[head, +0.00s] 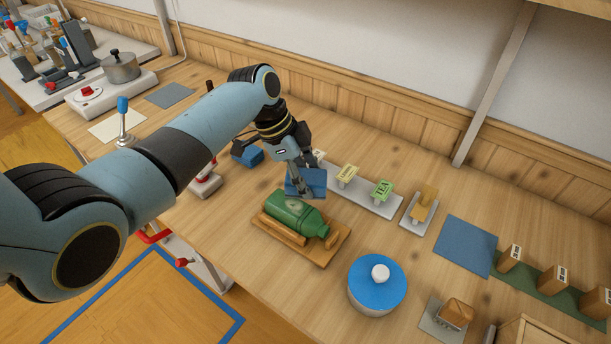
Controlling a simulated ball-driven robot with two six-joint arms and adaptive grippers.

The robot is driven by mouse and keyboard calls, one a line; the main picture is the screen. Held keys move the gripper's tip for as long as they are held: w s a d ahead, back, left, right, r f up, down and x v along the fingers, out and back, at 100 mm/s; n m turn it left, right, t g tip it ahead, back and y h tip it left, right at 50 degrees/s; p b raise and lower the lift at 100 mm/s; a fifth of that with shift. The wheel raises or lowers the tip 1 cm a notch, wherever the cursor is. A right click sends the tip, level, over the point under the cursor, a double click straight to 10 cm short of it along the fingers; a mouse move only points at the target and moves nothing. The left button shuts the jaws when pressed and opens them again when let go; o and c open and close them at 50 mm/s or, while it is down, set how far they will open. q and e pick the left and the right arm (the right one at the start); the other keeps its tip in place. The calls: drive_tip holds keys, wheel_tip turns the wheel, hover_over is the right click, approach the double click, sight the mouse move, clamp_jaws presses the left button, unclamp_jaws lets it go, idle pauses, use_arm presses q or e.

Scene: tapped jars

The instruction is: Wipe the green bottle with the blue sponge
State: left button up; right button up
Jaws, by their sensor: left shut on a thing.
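The green bottle (294,212) lies on its side in a wooden cradle (333,250) on the bench, with its neck toward the lower right. My left gripper (302,180) reaches in from the upper left and is shut on the blue sponge (318,182). The sponge is just behind the bottle's upper edge in the picture; I cannot tell whether it touches the bottle. The gripper's fingers hide part of the sponge. My right gripper is not in view.
A pale rack (372,201) with small labelled blocks stands behind the bottle. A pot with a blue lid (377,278) stands at the lower right. Another blue block (247,153) lies behind my left arm. A blue mat (465,246) lies flat at the right.

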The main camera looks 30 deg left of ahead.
use_arm(q)
drive_tip(key=shift+f+b, duration=0.65)
drive_tip(key=shift+f, duration=0.25)
idle(1.0)
drive_tip(key=shift+s+a+r+p, duration=0.15)
drive_tip(key=shift+s+p, duration=0.9)
drive_tip(key=shift+p, duration=0.15)
drive_tip(key=shift+s+a+p, duration=0.1)
drive_tip(key=shift+s+p, duration=0.4)
drive_tip(key=shift+s, duration=0.4)
